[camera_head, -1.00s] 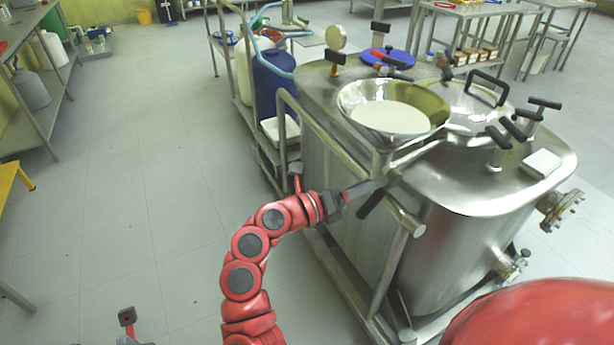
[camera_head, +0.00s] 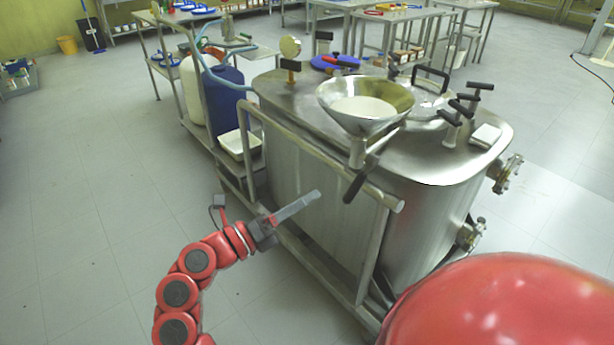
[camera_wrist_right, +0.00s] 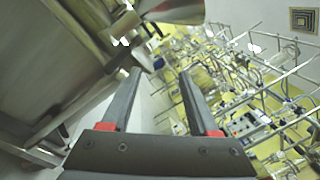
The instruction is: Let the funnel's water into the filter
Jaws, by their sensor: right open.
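The steel funnel (camera_head: 357,122) stands over the near edge of the large steel filter vessel (camera_head: 430,165). A pale round surface, seemingly the water (camera_head: 363,106), shows inside its bowl. A black valve handle (camera_head: 358,183) slants below the funnel's stem (camera_head: 357,152). My right gripper (camera_head: 312,197) is left of the handle and apart from it. In the right wrist view its two fingers (camera_wrist_right: 160,76) are spread and empty, with the funnel (camera_wrist_right: 172,10) above them. The inside of the vessel is hidden. My left gripper is not in view.
A steel rail (camera_head: 320,152) runs along the vessel's near side. Black-handled fittings (camera_head: 455,112) and a closed round lid (camera_head: 430,98) are on top. A blue drum (camera_head: 222,100) and a white tray (camera_head: 240,145) stand at left.

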